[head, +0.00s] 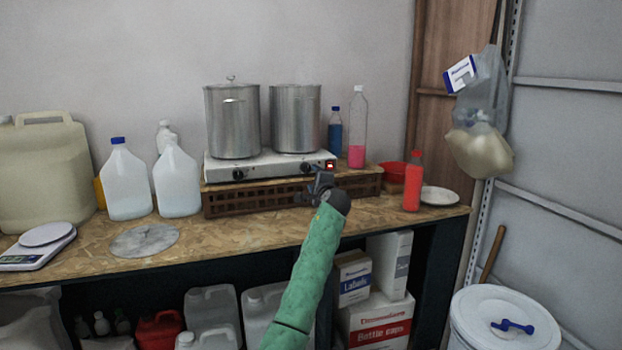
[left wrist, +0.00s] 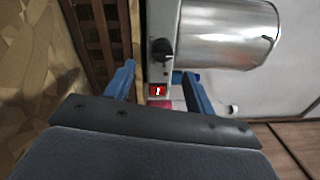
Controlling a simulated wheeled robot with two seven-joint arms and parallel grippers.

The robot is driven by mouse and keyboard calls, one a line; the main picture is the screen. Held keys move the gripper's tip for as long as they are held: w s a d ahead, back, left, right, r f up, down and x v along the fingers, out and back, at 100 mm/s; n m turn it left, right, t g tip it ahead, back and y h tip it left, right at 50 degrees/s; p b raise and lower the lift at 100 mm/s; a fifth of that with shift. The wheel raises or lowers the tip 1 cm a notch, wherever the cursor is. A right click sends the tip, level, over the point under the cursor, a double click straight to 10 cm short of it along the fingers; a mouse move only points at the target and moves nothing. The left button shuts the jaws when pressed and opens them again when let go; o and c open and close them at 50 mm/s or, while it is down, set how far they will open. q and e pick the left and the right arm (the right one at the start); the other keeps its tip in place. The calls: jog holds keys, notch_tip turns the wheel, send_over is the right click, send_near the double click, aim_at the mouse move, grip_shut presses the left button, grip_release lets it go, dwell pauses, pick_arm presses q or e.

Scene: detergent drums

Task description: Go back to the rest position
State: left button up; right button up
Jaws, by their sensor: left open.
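My left arm in its green sleeve reaches up from the bottom of the head view. Its gripper (head: 322,182) is in front of the right end of a white two-plate hot plate (head: 270,167). In the left wrist view the two blue fingers of the gripper (left wrist: 158,82) are apart with nothing held. The red lit switch (left wrist: 157,90) of the hot plate shows between them, with a black knob (left wrist: 162,50) beside it. The switch (head: 331,165) also shows in the head view, just above the gripper. I cannot tell whether the fingers touch the hot plate. My right gripper is not in view.
Two steel pots (head: 232,122) (head: 295,118) stand on the hot plate, which rests on a wooden crate (head: 250,197). A red bottle (head: 413,181) and white plate (head: 440,196) stand to the right. White jugs (head: 127,182) stand left. The bench front (head: 150,262) is mostly clear.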

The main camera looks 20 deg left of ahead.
pick_arm(q)
jog(key=shift+s+d, duration=0.25)
jog(key=shift+s, duration=0.1)
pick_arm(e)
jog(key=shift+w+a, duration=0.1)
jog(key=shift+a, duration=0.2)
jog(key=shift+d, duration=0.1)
